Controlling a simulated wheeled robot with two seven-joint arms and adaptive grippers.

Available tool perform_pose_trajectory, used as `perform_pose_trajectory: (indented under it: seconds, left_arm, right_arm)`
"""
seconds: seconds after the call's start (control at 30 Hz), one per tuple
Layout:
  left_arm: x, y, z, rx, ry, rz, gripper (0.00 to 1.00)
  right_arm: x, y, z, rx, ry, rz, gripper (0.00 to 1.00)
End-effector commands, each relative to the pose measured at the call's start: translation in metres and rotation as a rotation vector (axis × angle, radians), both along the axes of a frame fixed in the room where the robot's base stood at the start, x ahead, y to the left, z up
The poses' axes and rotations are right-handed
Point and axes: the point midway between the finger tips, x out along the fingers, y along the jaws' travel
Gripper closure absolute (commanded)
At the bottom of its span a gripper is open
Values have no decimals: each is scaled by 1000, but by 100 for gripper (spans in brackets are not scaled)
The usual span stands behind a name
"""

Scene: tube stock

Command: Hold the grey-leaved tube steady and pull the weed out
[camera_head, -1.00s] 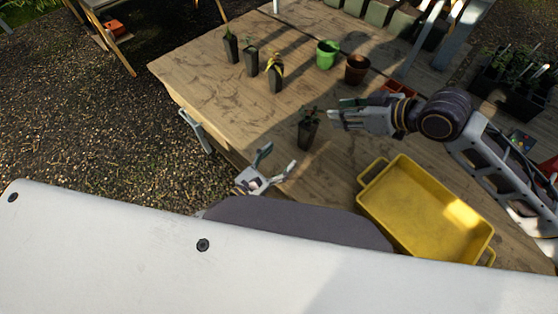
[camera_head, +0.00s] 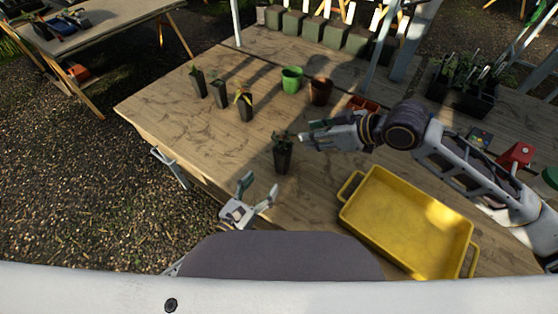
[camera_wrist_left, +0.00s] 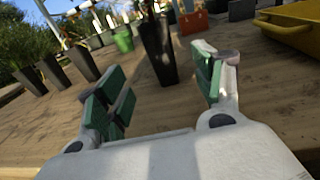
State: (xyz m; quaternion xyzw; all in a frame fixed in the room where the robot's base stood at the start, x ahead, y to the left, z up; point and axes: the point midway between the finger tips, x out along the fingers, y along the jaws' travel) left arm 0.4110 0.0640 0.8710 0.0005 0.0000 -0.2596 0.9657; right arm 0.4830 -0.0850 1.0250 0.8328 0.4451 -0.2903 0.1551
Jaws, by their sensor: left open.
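A dark square tube (camera_head: 283,160) with a small leafy plant stands upright near the front edge of the bench. Its leaves look dark, and I cannot tell weed from plant. In the left wrist view the tube (camera_wrist_left: 158,50) stands ahead, beyond the fingertips, its top cut off. My left gripper (camera_head: 259,187) is open and empty, at the front edge, left of and nearer than the tube. My right gripper (camera_head: 303,138) is just right of the tube's top, by the leaves. Its finger gap is unclear, and I cannot tell whether it touches the plant.
Three more planted tubes (camera_head: 220,93) stand at the back left, one with yellowish leaves. A green pot (camera_head: 292,80) and a brown pot (camera_head: 321,91) are behind. A yellow tray (camera_head: 405,225) lies at the right front. The bench left of the tube is clear.

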Motion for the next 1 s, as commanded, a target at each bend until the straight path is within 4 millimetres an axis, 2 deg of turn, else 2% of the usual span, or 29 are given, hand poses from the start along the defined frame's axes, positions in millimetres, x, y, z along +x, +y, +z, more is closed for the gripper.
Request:
perform_pose_trajectory:
  seconds: [1.0]
  left_arm:
    - [62,-37,1,-3,-1,1,33]
  right_arm:
    - [0,0,0,0,0,0,64]
